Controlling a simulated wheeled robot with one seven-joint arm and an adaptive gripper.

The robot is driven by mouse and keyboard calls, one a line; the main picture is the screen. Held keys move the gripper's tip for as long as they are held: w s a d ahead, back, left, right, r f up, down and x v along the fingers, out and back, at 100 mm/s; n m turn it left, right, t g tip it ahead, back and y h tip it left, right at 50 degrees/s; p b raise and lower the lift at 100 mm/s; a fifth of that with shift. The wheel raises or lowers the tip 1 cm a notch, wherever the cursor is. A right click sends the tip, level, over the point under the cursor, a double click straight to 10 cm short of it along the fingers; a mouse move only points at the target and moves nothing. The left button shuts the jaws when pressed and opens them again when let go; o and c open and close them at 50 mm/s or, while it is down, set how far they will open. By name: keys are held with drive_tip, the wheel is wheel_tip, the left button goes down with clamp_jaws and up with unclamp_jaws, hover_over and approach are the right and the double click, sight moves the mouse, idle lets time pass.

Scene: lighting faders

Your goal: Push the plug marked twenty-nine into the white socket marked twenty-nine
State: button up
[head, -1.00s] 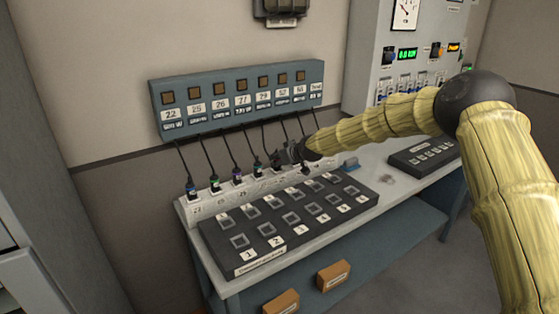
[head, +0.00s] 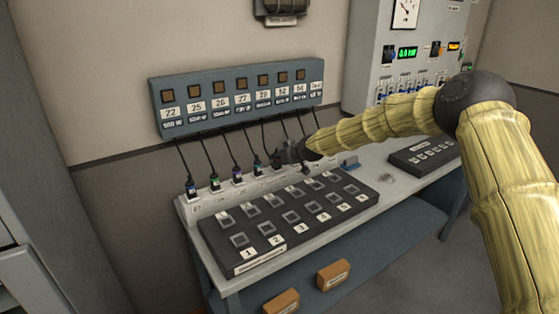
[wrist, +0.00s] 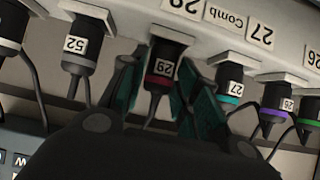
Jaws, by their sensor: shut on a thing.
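The plug marked 29 (wrist: 163,66), black with a red ring, stands between the fingers of my gripper (wrist: 165,92) in the wrist view, which are shut on it. Its top end meets the white socket (wrist: 171,34); how deep it sits I cannot tell. An upside-down label, partly cut off, lies above that socket. In the head view my gripper (head: 279,157) is at the white socket strip (head: 202,207), right of the seated plugs, and hides the plug it holds.
Plugs marked 52 (wrist: 78,57) and 27 (wrist: 230,78) flank the fingers closely, with purple-ringed (wrist: 275,104) and green-ringed plugs beyond. Cables hang from the blue-grey panel (head: 235,82) above. A dark fader board (head: 262,254) lies in front of the strip.

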drive_tip(key=shift+f, duration=0.15)
drive_tip(key=o, duration=1.2)
drive_tip(key=shift+s+d, duration=0.1)
